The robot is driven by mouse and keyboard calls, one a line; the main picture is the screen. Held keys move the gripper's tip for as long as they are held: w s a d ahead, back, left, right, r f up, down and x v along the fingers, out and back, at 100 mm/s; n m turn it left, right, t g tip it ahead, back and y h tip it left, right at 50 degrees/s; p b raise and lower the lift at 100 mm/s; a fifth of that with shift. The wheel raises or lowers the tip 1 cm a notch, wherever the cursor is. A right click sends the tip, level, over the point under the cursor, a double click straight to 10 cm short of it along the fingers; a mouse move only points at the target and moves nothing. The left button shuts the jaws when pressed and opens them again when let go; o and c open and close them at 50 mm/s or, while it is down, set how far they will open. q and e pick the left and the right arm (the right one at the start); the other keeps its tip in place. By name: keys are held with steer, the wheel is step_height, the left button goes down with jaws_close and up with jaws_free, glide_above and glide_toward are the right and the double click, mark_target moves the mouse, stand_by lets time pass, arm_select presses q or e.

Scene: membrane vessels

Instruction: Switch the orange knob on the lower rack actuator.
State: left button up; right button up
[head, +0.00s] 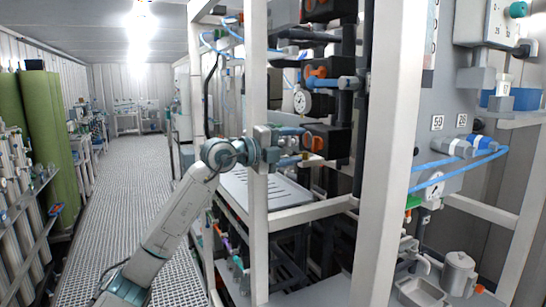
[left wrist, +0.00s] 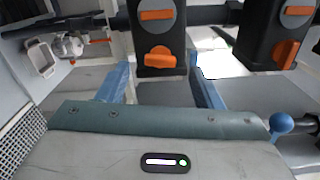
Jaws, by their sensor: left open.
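The lower rack actuator (head: 333,141) is a black box with an orange knob (head: 317,143), on the rack behind the white post. My left gripper (head: 296,145) is just left of it, pointing at the knob, with its blue fingers apart. In the left wrist view, the orange knob (left wrist: 160,57) on the black actuator (left wrist: 158,20) shows between the open left fingers (left wrist: 160,76). There is a visible gap on either side of the knob, and nothing is held. I cannot tell how far the fingertips reach in depth. My right gripper is not in view.
Another black actuator with an orange knob (head: 316,72) and a pressure gauge (head: 302,101) sit above. White rack posts (head: 257,120) stand close to my left arm. A second black actuator (left wrist: 272,30) is at right in the wrist view. The grated aisle (head: 130,190) is clear.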

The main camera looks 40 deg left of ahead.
arm_select(q)
steer(key=b+v, duration=0.4)
steer(key=v, duration=0.2)
steer(key=shift+s, duration=0.35)
stand_by(0.4)
